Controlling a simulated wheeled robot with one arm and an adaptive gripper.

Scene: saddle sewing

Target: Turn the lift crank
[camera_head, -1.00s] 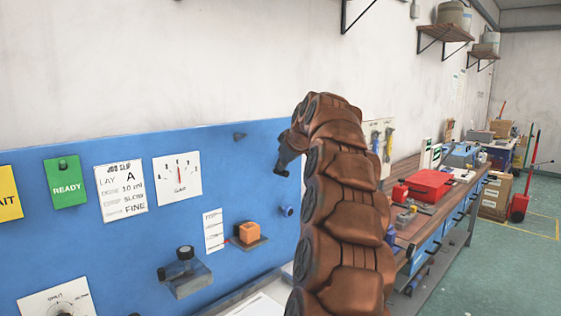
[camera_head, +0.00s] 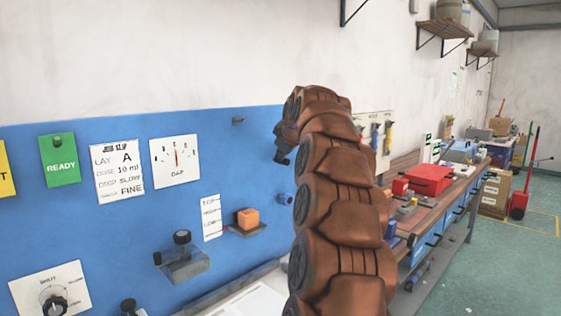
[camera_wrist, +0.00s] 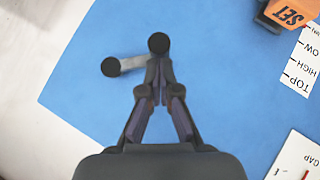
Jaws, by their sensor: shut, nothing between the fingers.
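The lift crank appears in the wrist view as a short grey arm (camera_wrist: 131,63) with a dark round end at each side, against the blue panel. My gripper (camera_wrist: 158,62) is shut and empty, its fingertips just below the crank's right-hand dark end in that view. I cannot tell whether they touch it. In the head view my gripper (camera_head: 282,159) hangs in front of the panel, seen from the side. A blue-grey knob (camera_head: 285,198) below it seems to be part of the crank; my arm may hide the rest.
The blue panel (camera_head: 100,230) carries an orange block (camera_head: 247,219) on a small ledge, a height label (camera_head: 211,217), a gap gauge (camera_head: 175,160), a peg (camera_head: 238,121) and a protruding clear block with a black knob (camera_head: 182,262). A workbench with a red box (camera_head: 429,180) stands at right.

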